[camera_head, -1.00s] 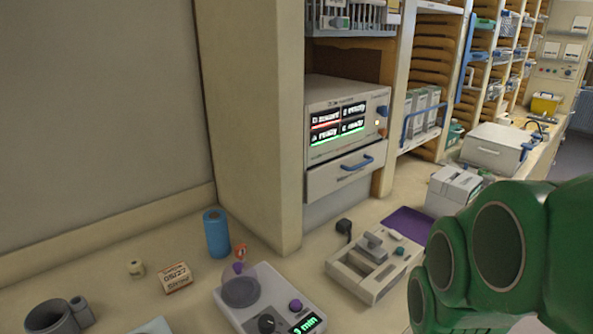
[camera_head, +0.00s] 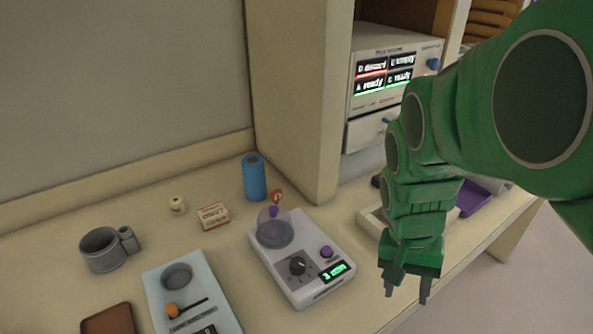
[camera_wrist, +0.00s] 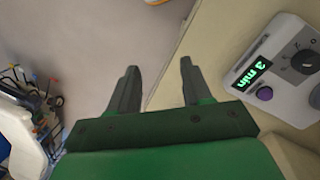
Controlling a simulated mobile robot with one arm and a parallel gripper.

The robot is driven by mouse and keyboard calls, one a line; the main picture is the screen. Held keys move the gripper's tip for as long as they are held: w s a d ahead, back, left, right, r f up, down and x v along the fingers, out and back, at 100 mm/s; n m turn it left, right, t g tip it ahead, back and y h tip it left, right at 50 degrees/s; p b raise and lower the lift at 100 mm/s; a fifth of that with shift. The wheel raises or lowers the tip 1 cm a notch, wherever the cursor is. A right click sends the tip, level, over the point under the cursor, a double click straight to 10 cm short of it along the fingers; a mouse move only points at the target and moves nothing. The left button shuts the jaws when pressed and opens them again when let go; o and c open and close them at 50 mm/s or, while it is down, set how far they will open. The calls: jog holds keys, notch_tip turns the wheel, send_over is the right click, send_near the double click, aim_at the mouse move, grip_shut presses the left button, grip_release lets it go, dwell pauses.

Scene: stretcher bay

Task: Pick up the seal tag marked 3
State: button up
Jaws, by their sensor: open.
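No tag with a readable 3 shows in any view. A small orange-red piece (camera_head: 277,196), perhaps a tag, stands at the back of the white timer device (camera_head: 318,290) in the head view; its marking is too small to read. My gripper (camera_head: 406,288) is open and empty, pointing down near the bench's front edge, right of the device. In the wrist view my gripper's two fingers (camera_wrist: 158,66) are apart with nothing between them. The device (camera_wrist: 285,70), showing "3 min", lies to their right there.
A blue roll (camera_head: 254,178), a small box (camera_head: 213,216), a grey mug (camera_head: 103,250), a pale tray (camera_head: 190,290) and a brown pad (camera_head: 108,320) stand on the bench. A cabinet post (camera_head: 290,100) rises behind. In the wrist view a white container (camera_wrist: 22,130) with coloured items is at left.

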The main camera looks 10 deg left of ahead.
jog(key=w+a+r+m+t+h, duration=0.2)
jog(key=w+m+h, duration=0.15)
jog(key=w, duration=0.65)
jog(key=w+a+r+m+t+h, duration=0.15)
jog(key=w+h, duration=0.25)
jog(key=w, duration=0.7)
jog(key=w+a+t+h, duration=0.1)
jog(key=w+a+t, duration=0.2)
jog(key=w+a, duration=0.45)
jog(key=t+y, duration=0.1)
jog(key=t, duration=0.4)
send_near(281, 194)
jog(key=shift+w+d+f+m, duration=0.25)
jog(key=shift+w+f, duration=0.15)
jog(key=shift+w, duration=0.2)
jog(key=shift+w+d+f+m, duration=0.15)
jog(key=shift+w+d+f, duration=0.1)
jog(key=shift+w+f, duration=0.25)
jog(key=shift+x, duration=4)
jog(key=shift+w, duration=0.1)
